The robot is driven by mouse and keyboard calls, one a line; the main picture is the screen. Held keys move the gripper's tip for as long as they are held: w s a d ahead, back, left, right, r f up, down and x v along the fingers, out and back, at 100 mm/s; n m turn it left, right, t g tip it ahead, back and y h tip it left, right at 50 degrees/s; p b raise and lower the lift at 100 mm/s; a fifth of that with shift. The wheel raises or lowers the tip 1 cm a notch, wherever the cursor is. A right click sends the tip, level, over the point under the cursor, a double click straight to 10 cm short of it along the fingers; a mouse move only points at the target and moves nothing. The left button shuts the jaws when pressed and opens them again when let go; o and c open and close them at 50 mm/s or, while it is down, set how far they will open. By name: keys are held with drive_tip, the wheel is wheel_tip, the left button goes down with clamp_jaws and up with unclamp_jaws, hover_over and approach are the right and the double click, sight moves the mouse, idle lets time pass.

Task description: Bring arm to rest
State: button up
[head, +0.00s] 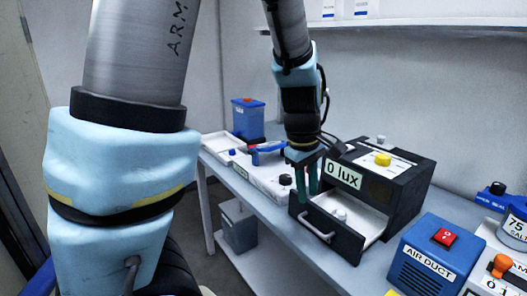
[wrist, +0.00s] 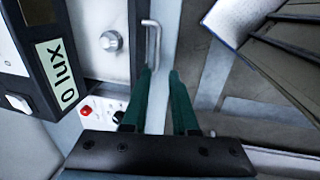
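My gripper (head: 307,190) hangs pointing down in front of the black "0 lux" box (head: 407,183). Its two green fingers stand apart with nothing between them, as the wrist view (wrist: 160,75) also shows. The box's drawer (head: 371,219) is pulled out, with a small round metal piece (head: 340,214) in it. The drawer's handle (head: 318,230) is at its front. In the wrist view the handle (wrist: 154,45) lies just beyond the fingertips; I cannot tell whether they touch it.
A blue "AIR DUCT" box (head: 428,254) stands right of the drawer. A white unit with a blue handle (head: 268,174) and a blue container (head: 248,118) stand to the left. A wall shelf (head: 420,21) is above. Open floor lies in front of the bench.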

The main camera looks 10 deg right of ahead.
drive_tip(key=a+m+y, duration=0.1)
drive_tip(key=a+m, duration=0.6)
drive_tip(key=a, duration=1.6)
drive_tip(key=shift+f+t+y, duration=0.3)
drive_tip(key=shift+f, duration=0.15)
